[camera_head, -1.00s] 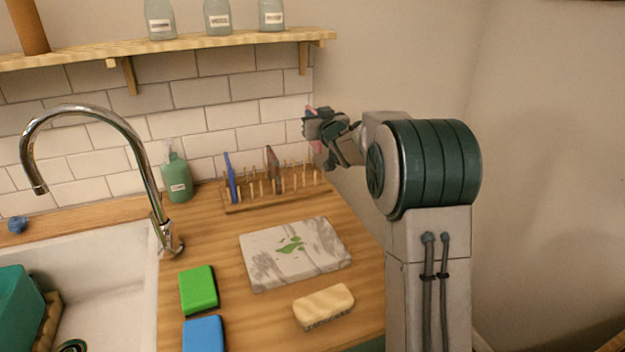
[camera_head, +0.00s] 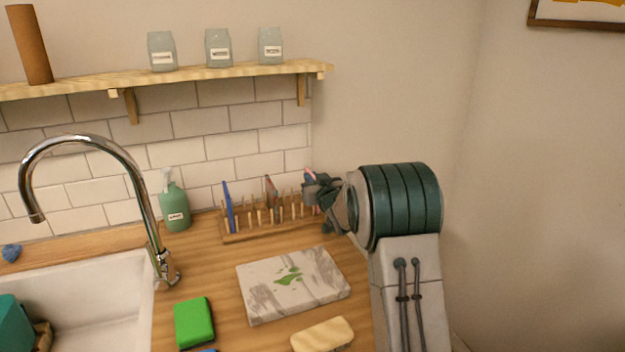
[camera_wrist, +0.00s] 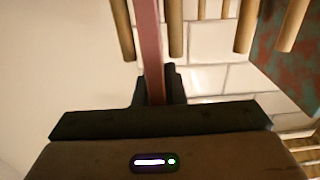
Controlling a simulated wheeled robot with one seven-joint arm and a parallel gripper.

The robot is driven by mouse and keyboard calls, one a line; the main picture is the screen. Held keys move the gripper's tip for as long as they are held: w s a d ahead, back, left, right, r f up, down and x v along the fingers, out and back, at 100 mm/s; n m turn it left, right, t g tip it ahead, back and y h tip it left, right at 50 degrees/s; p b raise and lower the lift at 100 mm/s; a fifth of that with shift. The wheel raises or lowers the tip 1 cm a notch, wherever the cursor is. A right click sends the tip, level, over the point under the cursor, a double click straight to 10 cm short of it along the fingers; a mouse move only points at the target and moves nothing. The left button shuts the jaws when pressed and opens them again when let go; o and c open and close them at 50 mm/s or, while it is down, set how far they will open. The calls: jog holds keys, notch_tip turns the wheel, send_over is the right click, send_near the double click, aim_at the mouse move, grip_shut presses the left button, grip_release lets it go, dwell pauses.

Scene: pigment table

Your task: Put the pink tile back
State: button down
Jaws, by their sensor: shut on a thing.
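My gripper (camera_head: 316,184) is at the right end of the wooden peg rack (camera_head: 262,232), at the height of the peg tops. It is shut on the pink tile (camera_wrist: 149,45), which shows edge-on as a thin strip in the wrist view, with wooden pegs on both sides of it. In the head view only a small bit of the tile shows by the gripper. Whether its lower edge touches the rack base is hidden. A blue tile (camera_head: 229,206) and a reddish-grey tile (camera_head: 271,191) stand in the rack further left; the patterned one also shows in the wrist view (camera_wrist: 285,60).
A marble slab (camera_head: 315,290) with a green smear lies in front of the rack. A green block (camera_head: 194,322) and a cream block (camera_head: 322,335) lie nearer. A soap bottle (camera_head: 174,204) stands left of the rack. A shelf (camera_head: 200,76) hangs above.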

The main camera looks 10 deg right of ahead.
jog(key=shift+f, duration=0.1)
jog(key=c, duration=1.5)
grip_release()
jog(key=shift+r, duration=0.2)
jog(key=shift+s+f, duration=0.1)
jog(key=shift+s, duration=0.25)
jog(key=s+d+b, duration=0.1)
jog(key=s+d, duration=0.1)
jog(key=s, duration=0.9)
jog(key=shift+d, duration=0.15)
